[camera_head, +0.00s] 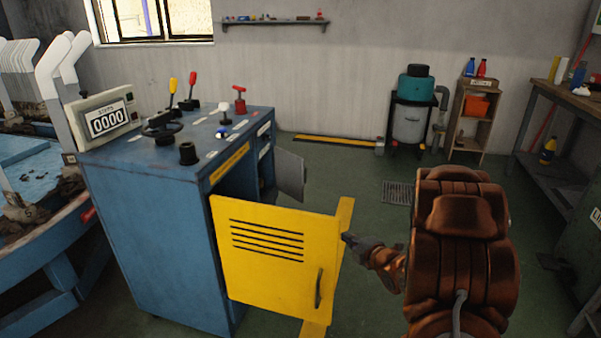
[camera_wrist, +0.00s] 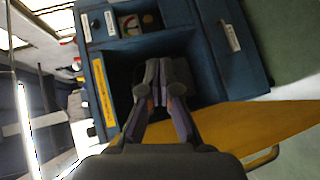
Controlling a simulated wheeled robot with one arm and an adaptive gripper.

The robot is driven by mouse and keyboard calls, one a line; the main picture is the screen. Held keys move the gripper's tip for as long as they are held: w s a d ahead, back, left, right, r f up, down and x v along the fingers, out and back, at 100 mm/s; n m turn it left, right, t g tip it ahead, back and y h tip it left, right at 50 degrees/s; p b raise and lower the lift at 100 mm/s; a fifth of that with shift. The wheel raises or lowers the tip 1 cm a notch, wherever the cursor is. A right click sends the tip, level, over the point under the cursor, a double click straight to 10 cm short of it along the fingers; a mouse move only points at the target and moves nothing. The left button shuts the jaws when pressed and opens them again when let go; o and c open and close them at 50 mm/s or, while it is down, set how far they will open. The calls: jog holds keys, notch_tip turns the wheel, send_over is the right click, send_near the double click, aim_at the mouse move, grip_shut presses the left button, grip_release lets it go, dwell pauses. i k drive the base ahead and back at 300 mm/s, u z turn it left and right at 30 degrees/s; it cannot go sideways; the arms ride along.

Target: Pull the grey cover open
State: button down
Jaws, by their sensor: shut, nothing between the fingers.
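The grey cover (camera_head: 289,175) is a flat panel standing out from the right side of the blue control cabinet (camera_head: 160,245), beyond the yellow door. Its lower part is hidden by that door, and I cannot make it out in the wrist view. My gripper (camera_head: 346,239) is shut and empty, just right of the yellow door's outer edge in the head view and apart from the grey cover. In the wrist view my gripper (camera_wrist: 166,78) points towards the cabinet's dark opening.
The yellow door (camera_head: 262,250) stands open in front of the cabinet, with a curved handle (camera_head: 319,287); it also shows in the wrist view (camera_wrist: 255,127). Levers and a counter (camera_head: 108,121) sit on the cabinet. Green floor (camera_head: 345,178) is clear behind the door.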

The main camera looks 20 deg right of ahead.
aim_at(291, 174)
jog(key=i, duration=0.95)
